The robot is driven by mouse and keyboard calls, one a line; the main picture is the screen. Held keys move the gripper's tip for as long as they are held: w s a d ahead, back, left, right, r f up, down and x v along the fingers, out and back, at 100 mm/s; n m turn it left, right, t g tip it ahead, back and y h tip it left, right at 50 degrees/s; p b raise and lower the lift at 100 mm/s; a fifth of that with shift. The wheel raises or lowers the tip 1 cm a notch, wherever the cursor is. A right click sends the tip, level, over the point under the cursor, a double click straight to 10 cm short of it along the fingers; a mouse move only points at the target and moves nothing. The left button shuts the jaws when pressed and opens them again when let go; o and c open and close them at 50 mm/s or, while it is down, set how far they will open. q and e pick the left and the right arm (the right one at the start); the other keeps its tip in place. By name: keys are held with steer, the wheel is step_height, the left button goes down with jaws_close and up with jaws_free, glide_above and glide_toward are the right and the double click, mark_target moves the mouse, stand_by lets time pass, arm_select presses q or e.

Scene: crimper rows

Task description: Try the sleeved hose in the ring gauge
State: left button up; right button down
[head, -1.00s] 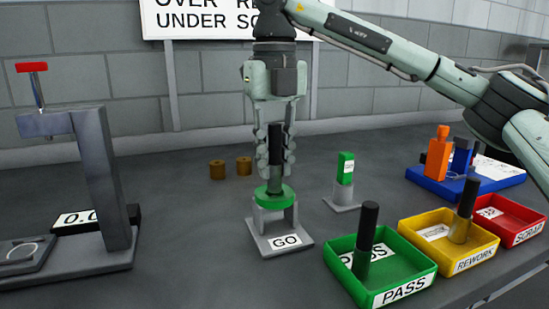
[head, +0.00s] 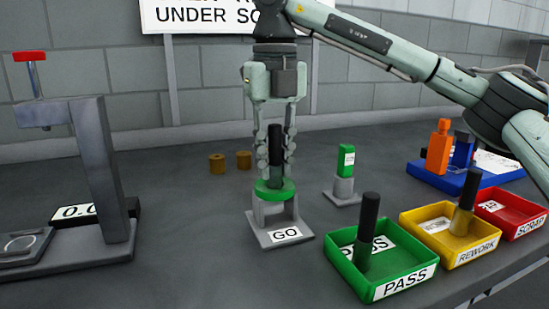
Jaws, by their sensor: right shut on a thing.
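My right gripper (head: 275,148) points straight down and is shut on the sleeved hose (head: 275,144), a dark upright rod between its fingers. The ring gauge, a green ring (head: 274,196) on a grey stand labelled GO (head: 270,239), is directly below. The hose's lower end is at the ring's opening, partly hidden by the fingers and ring; I cannot tell how deep it sits. My left gripper is not in view.
A green PASS tray (head: 413,287) and a yellow REWORK tray (head: 490,252) each hold an upright hose.

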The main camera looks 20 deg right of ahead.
mark_target(275, 125)
steer(key=shift+f+b, duration=0.55)
steer(key=shift+f, duration=0.3)
stand_by(0.8)
steer(key=c, duration=1.3)
jaws_free()
step_height(275, 125, up, 12)
steer(key=shift+r, duration=0.1)
